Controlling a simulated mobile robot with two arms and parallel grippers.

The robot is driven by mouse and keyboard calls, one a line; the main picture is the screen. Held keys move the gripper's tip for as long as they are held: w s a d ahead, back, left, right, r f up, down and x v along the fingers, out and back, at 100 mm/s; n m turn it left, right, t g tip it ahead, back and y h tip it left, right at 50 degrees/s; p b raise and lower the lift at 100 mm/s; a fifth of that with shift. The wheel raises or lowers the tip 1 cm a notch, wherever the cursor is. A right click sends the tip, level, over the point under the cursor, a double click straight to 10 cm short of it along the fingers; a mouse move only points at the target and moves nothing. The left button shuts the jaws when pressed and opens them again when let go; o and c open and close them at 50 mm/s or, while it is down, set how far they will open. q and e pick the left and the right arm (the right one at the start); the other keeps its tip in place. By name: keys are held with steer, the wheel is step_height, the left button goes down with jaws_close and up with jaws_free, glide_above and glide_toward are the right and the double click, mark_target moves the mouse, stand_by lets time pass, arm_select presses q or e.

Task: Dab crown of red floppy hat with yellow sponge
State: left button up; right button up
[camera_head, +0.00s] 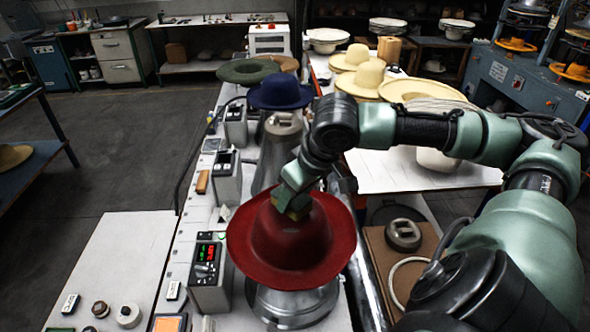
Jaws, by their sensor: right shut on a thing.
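The red floppy hat (290,250) sits brim down on a metal hat press base (290,308) at the lower middle. My right gripper (292,201) is over the top of the crown, pointing down. It is shut on the yellow sponge (298,213), which shows only as a small yellowish patch between the gripper and the crown. The sponge looks to be at the crown top, but I cannot tell whether it presses on it. My right arm comes in from the right. My left gripper is not in view.
A navy hat (280,92) and a green hat (246,71) stand behind on the press row. Control boxes (210,268) line its left side. Cream hats (362,78) lie on the white table behind. The floor at left is open.

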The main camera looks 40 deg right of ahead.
steer(key=shift+f, duration=0.5)
steer(key=shift+s+f, duration=0.1)
stand_by(2.1)
step_height(320, 180, up, 5)
steer(key=p, duration=0.6)
steer(key=shift+r, duration=1.1)
steer(key=shift+f, duration=0.1)
